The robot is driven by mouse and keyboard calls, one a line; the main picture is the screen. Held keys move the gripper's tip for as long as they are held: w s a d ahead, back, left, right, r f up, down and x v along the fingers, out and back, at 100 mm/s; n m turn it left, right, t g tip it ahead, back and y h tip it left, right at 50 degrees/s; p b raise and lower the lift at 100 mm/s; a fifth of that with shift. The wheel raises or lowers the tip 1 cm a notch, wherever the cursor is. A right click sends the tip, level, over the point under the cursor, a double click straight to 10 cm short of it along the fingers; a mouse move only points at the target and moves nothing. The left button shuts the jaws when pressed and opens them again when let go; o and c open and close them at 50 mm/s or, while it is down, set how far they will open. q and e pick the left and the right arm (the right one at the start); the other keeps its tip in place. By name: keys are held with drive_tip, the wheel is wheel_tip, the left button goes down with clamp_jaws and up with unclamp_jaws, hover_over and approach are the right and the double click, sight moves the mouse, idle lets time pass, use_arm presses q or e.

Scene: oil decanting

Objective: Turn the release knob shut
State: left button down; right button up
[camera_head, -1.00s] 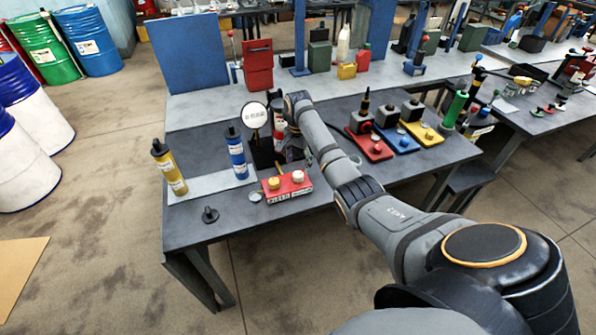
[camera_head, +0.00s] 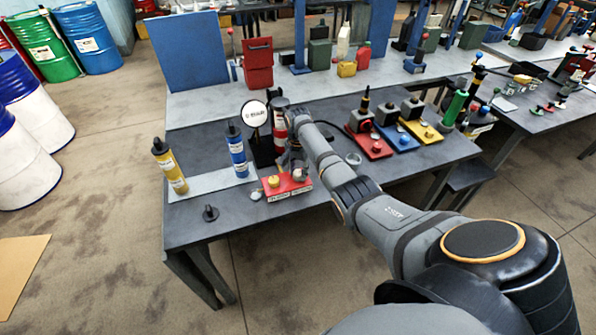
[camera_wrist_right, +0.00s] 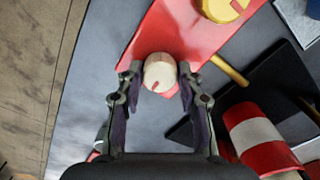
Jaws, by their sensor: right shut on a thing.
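A red block (camera_head: 288,189) with a yellow knob (camera_head: 273,181) and a white knob (camera_head: 300,175) sits near the front of the dark table. The white knob (camera_wrist_right: 160,70) has a red mark on its side, and in the right wrist view it lies between my fingertips. My right gripper (camera_wrist_right: 160,77) is shut on this white knob. In the head view the right gripper (camera_head: 297,163) is over the right end of the block. The yellow knob (camera_wrist_right: 222,8) also shows at the top of the right wrist view. My left gripper is not in view.
A round white gauge (camera_head: 254,114) and a red-and-white cylinder (camera_head: 280,130) stand behind the block. Blue (camera_head: 237,152) and yellow (camera_head: 170,168) bottles stand to the left. A small black cap (camera_head: 210,213) lies at the front left. Red, blue and yellow plates stand to the right.

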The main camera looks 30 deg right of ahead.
drive_tip(key=shift+c, duration=0.7)
drive_tip(key=n+p, duration=0.1)
drive_tip(key=n, duration=0.2)
drive_tip(key=shift+r+p, duration=0.15)
drive_tip(key=shift+p, duration=0.25)
drive_tip(key=n+p, duration=0.1)
drive_tip(key=n, duration=0.3)
drive_tip(key=shift+p, duration=0.3)
drive_tip(key=n+p, duration=0.1)
drive_tip(key=n, duration=0.9)
drive_tip(key=shift+n, duration=0.4)
